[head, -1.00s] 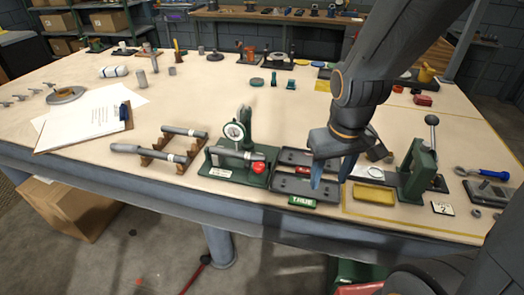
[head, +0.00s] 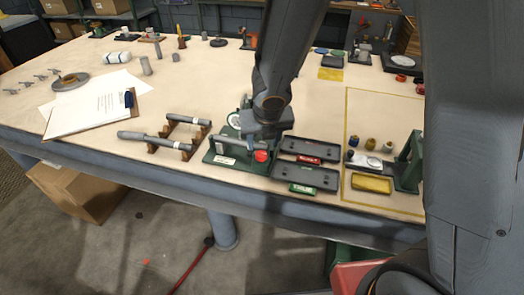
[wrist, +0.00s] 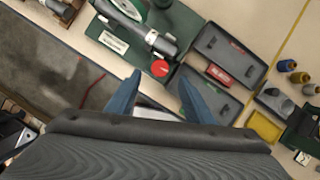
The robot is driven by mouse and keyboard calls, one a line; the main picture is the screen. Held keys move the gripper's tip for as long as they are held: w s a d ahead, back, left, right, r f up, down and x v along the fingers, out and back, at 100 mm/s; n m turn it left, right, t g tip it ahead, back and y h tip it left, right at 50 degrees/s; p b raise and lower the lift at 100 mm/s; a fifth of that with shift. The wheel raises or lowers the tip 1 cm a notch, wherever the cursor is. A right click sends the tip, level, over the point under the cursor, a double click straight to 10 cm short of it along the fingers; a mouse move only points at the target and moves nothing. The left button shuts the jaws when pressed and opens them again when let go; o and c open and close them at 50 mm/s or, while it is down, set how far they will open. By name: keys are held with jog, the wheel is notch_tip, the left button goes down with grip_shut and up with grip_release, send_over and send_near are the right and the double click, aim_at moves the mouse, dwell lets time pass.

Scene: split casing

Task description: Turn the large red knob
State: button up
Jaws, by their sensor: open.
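The large red knob (head: 262,156) sits on the right front of a green gauge fixture (head: 222,158) at the table's front edge. In the wrist view the red knob (wrist: 160,68) lies just beyond the fingertips, near the middle. My gripper (wrist: 160,82) is open and empty, its two blue fingers spread either side of the knob's line, apart from it. In the head view my gripper (head: 262,135) hangs over the fixture, hiding part of the dial and post. A grey cylinder (wrist: 148,33) rests on the fixture beside the knob.
Two dark trays with red and green labels (head: 310,150) stand right of the fixture. Two grey rods lie on a brown rack (head: 165,145) to its left. A yellow tray (head: 371,184) and green press (head: 410,165) stand further right. The table's front edge (head: 150,172) is close.

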aim_at(261, 153)
jog(key=shift+b+x, duration=2.55)
jog(key=shift+x, duration=1.15)
jog(key=shift+s, duration=0.1)
jog(key=c, duration=1.1)
jog(key=shift+o, duration=0.2)
jog(key=m+h, duration=0.1)
jog(key=m, duration=0.1)
jog(key=m+p, duration=0.1)
jog(key=m, duration=0.1)
jog(key=shift+a+r+m+h, duration=0.1)
jog(key=shift+a+m+h, duration=0.05)
jog(key=shift+m+h, duration=0.2)
jog(key=shift+m+g+h+p, duration=0.5)
jog(key=shift+m+h+p, duration=0.45)
jog(key=shift+m, duration=1.2)
